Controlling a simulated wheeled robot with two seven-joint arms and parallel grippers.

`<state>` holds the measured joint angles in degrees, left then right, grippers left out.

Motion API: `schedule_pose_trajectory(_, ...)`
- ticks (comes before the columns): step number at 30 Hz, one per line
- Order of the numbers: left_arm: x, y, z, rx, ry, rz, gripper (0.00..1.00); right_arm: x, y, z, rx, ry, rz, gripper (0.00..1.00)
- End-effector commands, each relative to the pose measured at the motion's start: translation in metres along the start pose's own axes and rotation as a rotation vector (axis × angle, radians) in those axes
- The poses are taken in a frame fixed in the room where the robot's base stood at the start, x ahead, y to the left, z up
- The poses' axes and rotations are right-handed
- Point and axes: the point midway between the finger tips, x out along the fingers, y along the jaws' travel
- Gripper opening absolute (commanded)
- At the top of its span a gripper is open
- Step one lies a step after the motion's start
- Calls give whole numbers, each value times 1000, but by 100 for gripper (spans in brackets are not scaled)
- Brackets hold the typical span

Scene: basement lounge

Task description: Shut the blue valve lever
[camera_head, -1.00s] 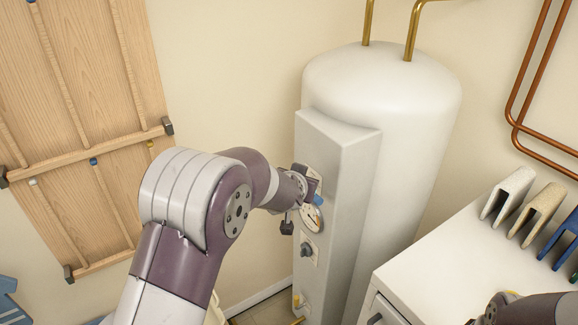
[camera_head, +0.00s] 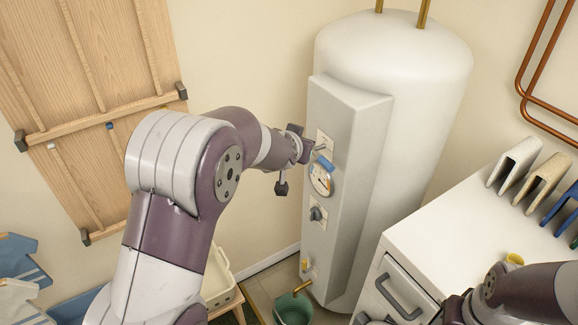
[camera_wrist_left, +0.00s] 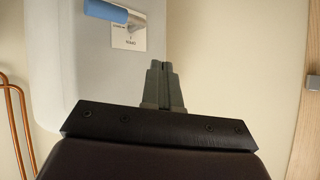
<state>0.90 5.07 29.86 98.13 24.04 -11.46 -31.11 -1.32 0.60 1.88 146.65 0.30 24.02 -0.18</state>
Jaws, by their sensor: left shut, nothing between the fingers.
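The blue valve lever (camera_head: 325,164) is on the front panel of the white boiler (camera_head: 345,130), just above a round gauge (camera_head: 320,180). In the left wrist view the blue handle (camera_wrist_left: 105,10) lies at the top edge, roughly level, beside a small label plate (camera_wrist_left: 130,33); part of it is cut off. My left gripper (camera_head: 306,150) is shut and empty, just left of the lever in the head view. In the wrist view its fingertips (camera_wrist_left: 160,68) are together, below and right of the handle, apart from it. My right gripper does not clearly show; only my right arm is at bottom right.
A dark knob (camera_head: 316,213) is below the gauge. A green bucket (camera_head: 293,310) stands on the floor beneath. A white cabinet (camera_head: 425,250) with several upright coloured holders is at right. A wooden rack (camera_head: 110,125) hangs on the left wall.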

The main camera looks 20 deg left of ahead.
Motion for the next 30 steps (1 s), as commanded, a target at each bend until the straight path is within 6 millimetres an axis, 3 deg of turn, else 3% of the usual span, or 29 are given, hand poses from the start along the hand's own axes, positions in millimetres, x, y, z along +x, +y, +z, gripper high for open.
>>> schedule_pose_trajectory(1, -7, 4, 13, -1, 0, 1, 0, 11, 0, 2, 0, -2, 0, 43)
schedule_pose_trajectory(3, -21, 9, 21, 0, 1, 1, 0, 14, 0, 2, 0, -2, 0, 43)
schedule_pose_trajectory(12, -60, 20, 45, 0, -1, 0, 0, 19, 0, 2, 0, -1, 0, 43)
schedule_pose_trajectory(30, -65, 23, 51, -38, -16, 10, 0, 19, 0, 3, 0, -1, 0, 43)
